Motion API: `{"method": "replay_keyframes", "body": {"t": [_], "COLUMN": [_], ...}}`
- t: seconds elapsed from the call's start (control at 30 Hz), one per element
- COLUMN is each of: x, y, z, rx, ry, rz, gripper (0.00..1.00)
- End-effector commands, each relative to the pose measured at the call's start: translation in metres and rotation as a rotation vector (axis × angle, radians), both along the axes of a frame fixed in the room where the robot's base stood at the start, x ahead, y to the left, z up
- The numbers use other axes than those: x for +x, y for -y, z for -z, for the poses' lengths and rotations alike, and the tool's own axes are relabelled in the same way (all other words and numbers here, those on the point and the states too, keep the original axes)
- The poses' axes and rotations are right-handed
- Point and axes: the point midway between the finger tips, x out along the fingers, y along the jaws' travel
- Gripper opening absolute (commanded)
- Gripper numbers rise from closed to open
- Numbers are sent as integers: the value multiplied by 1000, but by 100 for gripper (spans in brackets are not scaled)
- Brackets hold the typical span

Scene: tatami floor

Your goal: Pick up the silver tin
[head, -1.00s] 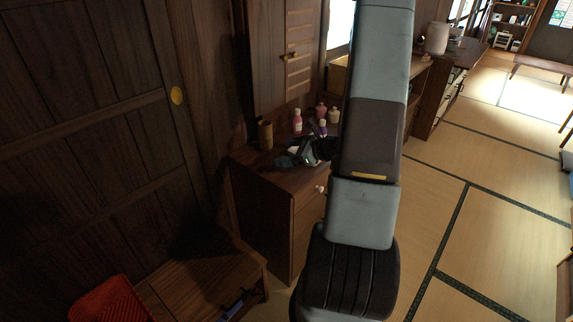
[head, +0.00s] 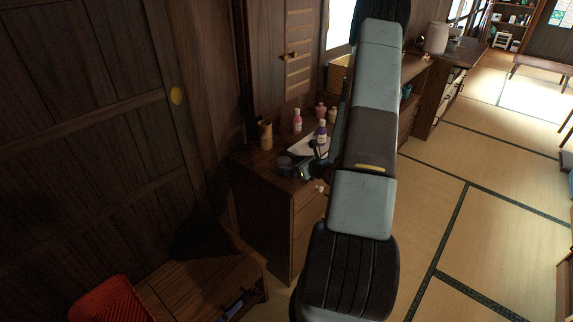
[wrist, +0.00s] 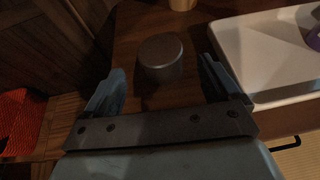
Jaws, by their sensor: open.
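The silver tin (wrist: 161,57) is a short grey cylinder standing upright on the wooden cabinet top. In the wrist view it sits ahead of my gripper (wrist: 162,82), between the lines of the two fingers and near their tips. The gripper is open and holds nothing. In the head view my gripper (head: 299,168) is small and dark over the front of the cabinet (head: 266,205), and a small dark round shape beside it seems to be the tin (head: 284,162).
A white tray (wrist: 262,84) lies right of the tin, close to the right finger, with a purple bottle (head: 321,131). Pink bottles (head: 297,121) and a brown cylinder (head: 266,135) stand behind. A red basket (head: 108,301) is at lower left.

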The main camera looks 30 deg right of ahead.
Motion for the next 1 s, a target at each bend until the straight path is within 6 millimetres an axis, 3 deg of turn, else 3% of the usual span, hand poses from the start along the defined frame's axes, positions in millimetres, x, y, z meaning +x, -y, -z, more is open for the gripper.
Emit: {"method": "replay_keyframes", "body": {"t": [0.27,0.6,0.87,1.0], "x": [12,51,56,56], "y": [-3,-12,-14,-14], "z": [4,16,18,18], "rx": [1,0,1,0], "ry": [0,0,0,0], "rz": [0,-1,0,0], "gripper": [90,90,90,78]}}
